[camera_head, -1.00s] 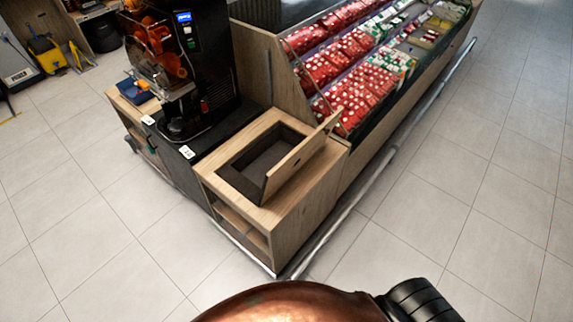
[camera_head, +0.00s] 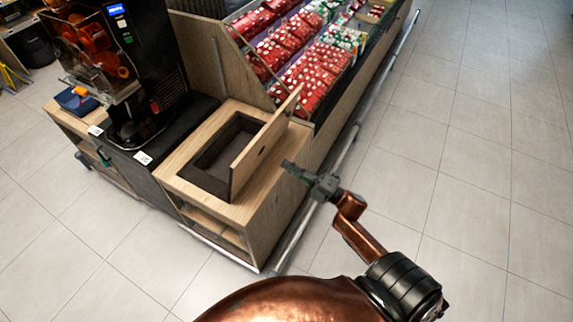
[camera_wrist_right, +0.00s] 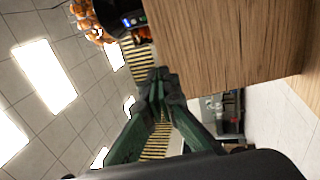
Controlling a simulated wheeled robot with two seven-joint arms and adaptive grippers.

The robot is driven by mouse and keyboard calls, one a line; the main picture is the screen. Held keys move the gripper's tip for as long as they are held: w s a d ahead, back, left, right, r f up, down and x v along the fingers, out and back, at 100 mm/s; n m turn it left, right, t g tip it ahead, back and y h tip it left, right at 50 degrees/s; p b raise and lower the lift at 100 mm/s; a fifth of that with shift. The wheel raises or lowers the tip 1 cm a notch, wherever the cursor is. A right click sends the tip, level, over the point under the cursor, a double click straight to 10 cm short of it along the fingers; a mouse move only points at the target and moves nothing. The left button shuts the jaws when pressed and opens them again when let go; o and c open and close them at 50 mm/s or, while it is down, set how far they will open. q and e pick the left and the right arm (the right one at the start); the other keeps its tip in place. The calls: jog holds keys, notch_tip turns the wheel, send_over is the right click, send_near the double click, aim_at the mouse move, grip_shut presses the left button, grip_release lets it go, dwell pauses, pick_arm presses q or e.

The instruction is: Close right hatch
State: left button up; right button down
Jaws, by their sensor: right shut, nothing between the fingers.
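The right hatch (camera_head: 262,145) is a wooden lid standing open, tilted up along the right side of a dark recess (camera_head: 217,165) in the top of the wooden cabinet (camera_head: 276,207). My right gripper (camera_head: 290,167) is just right of the hatch in the head view, with a small gap showing between them. In the right wrist view my gripper (camera_wrist_right: 158,82) has its fingertips together and nothing between them. A large wooden panel (camera_wrist_right: 225,40) fills the upper right there; I cannot tell if it is the hatch. My left gripper is not in view.
A black orange juicer (camera_head: 150,60) stands on the dark counter left of the recess. A display case with red packages (camera_head: 300,85) lies behind the cabinet. A metal rail (camera_head: 345,150) runs along its floor edge. The tiled floor (camera_head: 470,200) at right is free.

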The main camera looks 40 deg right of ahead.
aim_at(254, 145)
jog(key=x, duration=1.1)
jog(key=shift+w+p, duration=0.2)
jog(key=shift+p, duration=0.2)
